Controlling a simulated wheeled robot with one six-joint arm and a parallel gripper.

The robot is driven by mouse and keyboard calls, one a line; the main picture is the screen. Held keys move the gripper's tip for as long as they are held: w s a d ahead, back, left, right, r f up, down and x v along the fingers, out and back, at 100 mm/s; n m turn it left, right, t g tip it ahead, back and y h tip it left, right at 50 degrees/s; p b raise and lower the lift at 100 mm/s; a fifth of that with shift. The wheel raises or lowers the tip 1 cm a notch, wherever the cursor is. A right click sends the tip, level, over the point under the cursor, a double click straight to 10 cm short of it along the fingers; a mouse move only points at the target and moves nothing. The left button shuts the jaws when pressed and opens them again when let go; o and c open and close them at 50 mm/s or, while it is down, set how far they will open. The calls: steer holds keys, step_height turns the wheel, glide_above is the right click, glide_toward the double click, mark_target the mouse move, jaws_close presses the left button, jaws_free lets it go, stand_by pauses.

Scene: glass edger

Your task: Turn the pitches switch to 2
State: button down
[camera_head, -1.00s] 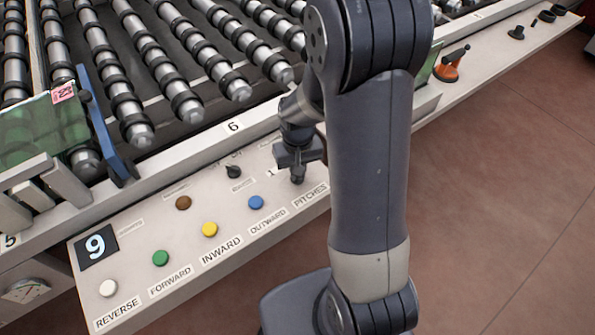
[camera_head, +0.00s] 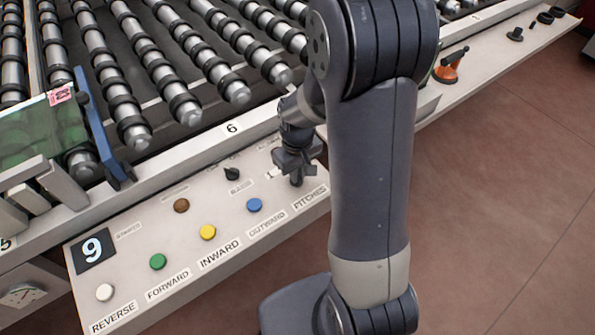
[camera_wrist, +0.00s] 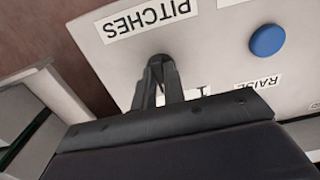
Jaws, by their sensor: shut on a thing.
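The pitches switch (camera_wrist: 157,62) is a small dark knob beside the PITCHES label (camera_wrist: 150,20) on the sloped control panel (camera_head: 140,225). My gripper (camera_head: 296,180) points down onto it at the panel's right end. In the wrist view the two fingers of my gripper (camera_wrist: 160,82) are close together around the knob, upside down in the picture. The fingers hide most of the knob, so I cannot tell its exact setting. A "1" mark shows beside the fingers in the wrist view; no 2 can be read.
A blue button (camera_head: 255,205) is left of the switch, with yellow (camera_head: 208,232), green (camera_head: 158,261) and white (camera_head: 105,292) buttons further left. A black knob (camera_head: 232,174) and a brown button (camera_head: 181,205) sit behind them. Rollers (camera_head: 170,85) lie beyond; red floor is at right.

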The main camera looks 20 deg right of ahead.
steer(key=c, duration=1.5)
jaws_free()
step_height(320, 180, up, 11)
steer(key=shift+f, duration=0.1)
step_height(320, 180, down, 11)
steer(key=shift+r, duration=0.1)
